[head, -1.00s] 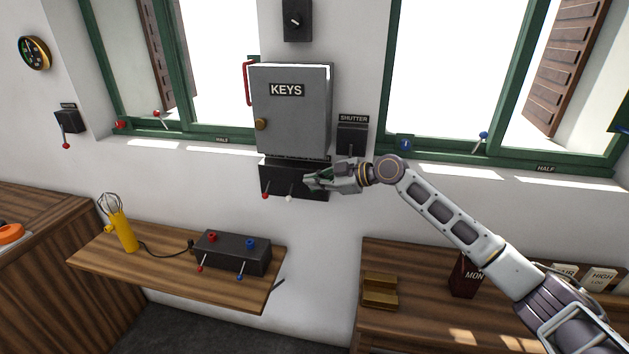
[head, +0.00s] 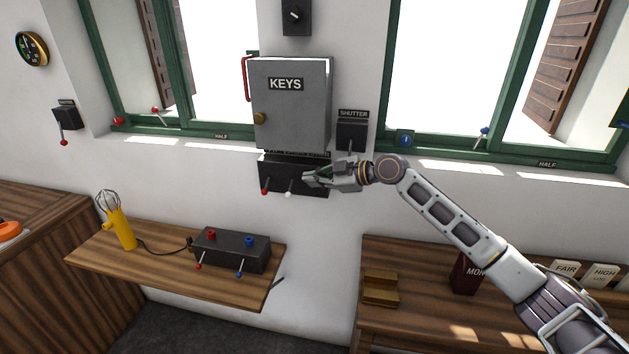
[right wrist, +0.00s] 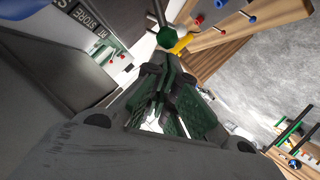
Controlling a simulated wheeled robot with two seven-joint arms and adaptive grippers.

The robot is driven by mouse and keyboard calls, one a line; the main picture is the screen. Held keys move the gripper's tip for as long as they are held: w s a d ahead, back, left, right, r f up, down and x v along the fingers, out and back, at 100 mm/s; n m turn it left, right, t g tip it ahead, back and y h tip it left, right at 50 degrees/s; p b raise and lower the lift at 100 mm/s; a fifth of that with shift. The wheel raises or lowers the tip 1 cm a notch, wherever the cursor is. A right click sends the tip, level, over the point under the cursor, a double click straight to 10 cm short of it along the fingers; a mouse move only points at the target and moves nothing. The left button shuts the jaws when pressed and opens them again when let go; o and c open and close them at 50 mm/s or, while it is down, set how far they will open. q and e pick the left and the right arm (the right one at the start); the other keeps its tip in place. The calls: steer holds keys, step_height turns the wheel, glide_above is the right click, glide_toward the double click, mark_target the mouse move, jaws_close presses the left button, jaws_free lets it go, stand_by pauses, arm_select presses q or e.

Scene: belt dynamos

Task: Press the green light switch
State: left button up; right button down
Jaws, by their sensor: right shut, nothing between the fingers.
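A black switch box (head: 270,174) hangs on the wall below the grey KEYS cabinet. A red-tipped lever (head: 265,192) and a white-tipped lever (head: 289,194) stick out of its front. My right gripper (head: 306,177) is shut and empty in front of the box's right part, just right of the white tip, and hides what is behind it. In the right wrist view a green faceted knob (right wrist: 168,37) on a pale stem is just beyond the shut fingertips (right wrist: 163,66). Whether they touch it I cannot tell. My left gripper is not in view.
The KEYS cabinet (head: 291,108) is right above the box, with the SHUTTER switch (head: 352,133) to its right. The wall below the gripper is clear.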

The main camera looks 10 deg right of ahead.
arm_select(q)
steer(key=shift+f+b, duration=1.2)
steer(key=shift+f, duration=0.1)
arm_select(e)
steer(key=shift+s+a+f+n+t, duration=0.1)
steer(key=shift+s+f+n+t, duration=0.2)
steer(key=shift+f+n, duration=0.15)
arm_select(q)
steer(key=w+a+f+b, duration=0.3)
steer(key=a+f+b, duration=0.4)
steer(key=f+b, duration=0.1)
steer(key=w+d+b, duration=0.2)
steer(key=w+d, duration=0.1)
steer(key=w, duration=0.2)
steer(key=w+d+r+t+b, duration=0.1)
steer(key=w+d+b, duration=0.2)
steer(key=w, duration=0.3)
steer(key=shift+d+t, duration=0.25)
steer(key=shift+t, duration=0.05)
arm_select(e)
step_height(320, 180, down, 6)
steer(key=s+n+t, duration=0.1)
steer(key=n+t, duration=0.2)
steer(key=n, duration=0.2)
steer(key=shift+s+a+f+y, duration=0.15)
steer(key=shift+a+f+y, duration=0.05)
steer(key=shift+y, duration=0.1)
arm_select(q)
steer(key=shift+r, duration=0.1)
